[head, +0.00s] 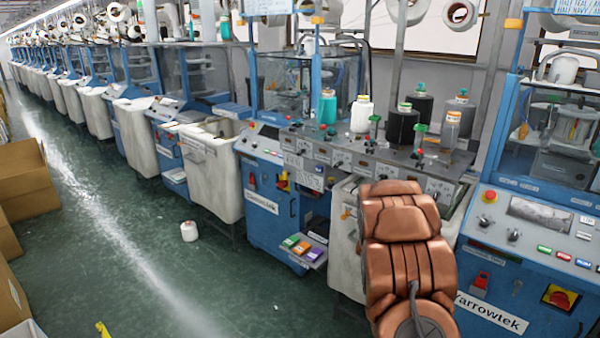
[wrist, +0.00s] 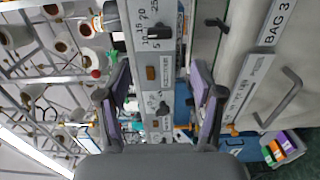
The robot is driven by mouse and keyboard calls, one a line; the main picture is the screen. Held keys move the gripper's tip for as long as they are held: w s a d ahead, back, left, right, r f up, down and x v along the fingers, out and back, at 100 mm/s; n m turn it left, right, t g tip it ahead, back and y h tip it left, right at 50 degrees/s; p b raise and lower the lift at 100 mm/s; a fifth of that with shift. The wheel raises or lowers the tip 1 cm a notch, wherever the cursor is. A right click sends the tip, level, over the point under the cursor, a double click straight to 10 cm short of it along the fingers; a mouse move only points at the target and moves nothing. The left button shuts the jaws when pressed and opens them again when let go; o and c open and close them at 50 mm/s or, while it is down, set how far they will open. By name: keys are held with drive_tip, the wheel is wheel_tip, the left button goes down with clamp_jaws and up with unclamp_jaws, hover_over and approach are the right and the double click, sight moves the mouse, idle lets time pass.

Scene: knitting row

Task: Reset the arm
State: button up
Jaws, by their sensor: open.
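My gripper (wrist: 160,97) is open in the wrist view, its two purple-padded fingers apart with nothing between them. Behind the gap is the grey control panel (wrist: 150,75) of a knitting machine, with small knobs and numbers. My copper-coloured arm (head: 405,240) rises at the lower right of the head view, in front of the machine row. My gripper cannot be made out in the head view.
Yarn cones (head: 361,114) stand on the machine's top ledge. A small shelf (head: 296,250) with coloured blocks juts out below. A white container (head: 189,231) stands on the green floor. Cardboard boxes (head: 27,180) line the left. The aisle between is largely clear.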

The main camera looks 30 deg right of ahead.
drive_tip(key=w+a+m+t+y, duration=0.1)
drive_tip(key=w+a+y, duration=0.3)
drive_tip(key=a, duration=0.4)
drive_tip(key=w+a+t+y, duration=0.1)
drive_tip(key=w+a+y, duration=0.25)
drive_tip(key=a, duration=0.55)
drive_tip(key=s+a+f+m+g+y+b, duration=0.1)
drive_tip(key=s+a+y, duration=0.3)
drive_tip(key=a, duration=1)
drive_tip(key=s+a+g+y, duration=0.2)
drive_tip(key=s+a+y, duration=0.25)
drive_tip(key=a, duration=0.85)
drive_tip(key=s+a+m+g, duration=0.1)
drive_tip(key=s+a+g, duration=0.2)
drive_tip(key=s, duration=1.2)
drive_tip(key=s+a+r+m+g, duration=0.1)
drive_tip(key=s+a+g, duration=0.3)
drive_tip(key=s+a, duration=0.4)
drive_tip(key=s, duration=0.7)
drive_tip(key=shift+a+r+y+b, duration=0.15)
drive_tip(key=shift+a+y+b, duration=0.15)
drive_tip(key=shift+a+y, duration=0.1)
